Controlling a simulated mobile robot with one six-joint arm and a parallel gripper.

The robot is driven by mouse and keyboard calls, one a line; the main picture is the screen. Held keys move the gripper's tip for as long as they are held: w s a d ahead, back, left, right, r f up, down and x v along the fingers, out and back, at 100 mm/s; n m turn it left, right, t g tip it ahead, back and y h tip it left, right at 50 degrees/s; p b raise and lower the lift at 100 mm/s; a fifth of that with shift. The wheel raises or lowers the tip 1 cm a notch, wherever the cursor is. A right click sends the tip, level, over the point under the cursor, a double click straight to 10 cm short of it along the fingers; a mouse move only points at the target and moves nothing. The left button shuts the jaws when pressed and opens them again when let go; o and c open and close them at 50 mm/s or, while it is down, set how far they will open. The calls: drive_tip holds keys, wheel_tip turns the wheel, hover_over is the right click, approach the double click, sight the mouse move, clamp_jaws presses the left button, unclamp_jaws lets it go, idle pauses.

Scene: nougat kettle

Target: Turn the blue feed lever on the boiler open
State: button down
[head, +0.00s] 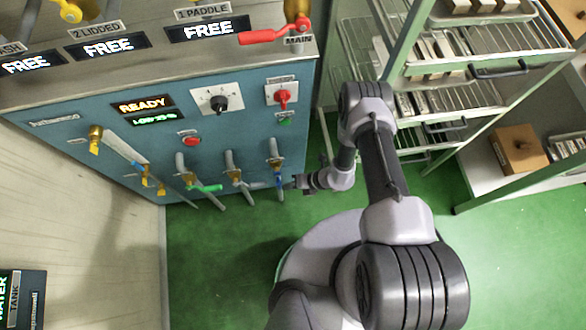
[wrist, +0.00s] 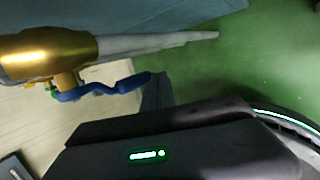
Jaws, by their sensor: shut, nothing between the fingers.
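The boiler (head: 150,150) is a teal panel with a row of brass valves on pipes along its lower part. The blue feed lever (head: 279,182) is on the rightmost valve and hangs down along its pipe in the head view. In the wrist view the blue lever (wrist: 105,89) sticks out from a brass valve (wrist: 45,55), with a bend along its length. My gripper (head: 288,184) is shut and empty, just right of the lever. In the wrist view my dark fingers (wrist: 156,92) are at the lever's free end; I cannot tell whether they touch it.
A green-handled valve (head: 205,188) and another brass valve (head: 234,176) are left of the blue lever. A red main lever (head: 270,37) is above. A wire rack (head: 460,100) stands on the right. The green floor (head: 230,240) in front of the boiler is clear.

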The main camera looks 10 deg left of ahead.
drive_tip(key=shift+a, duration=0.1)
idle(0.7)
drive_tip(key=w+d, duration=0.1)
drive_tip(key=d, duration=1.3)
drive_tip(key=shift+p, duration=0.4)
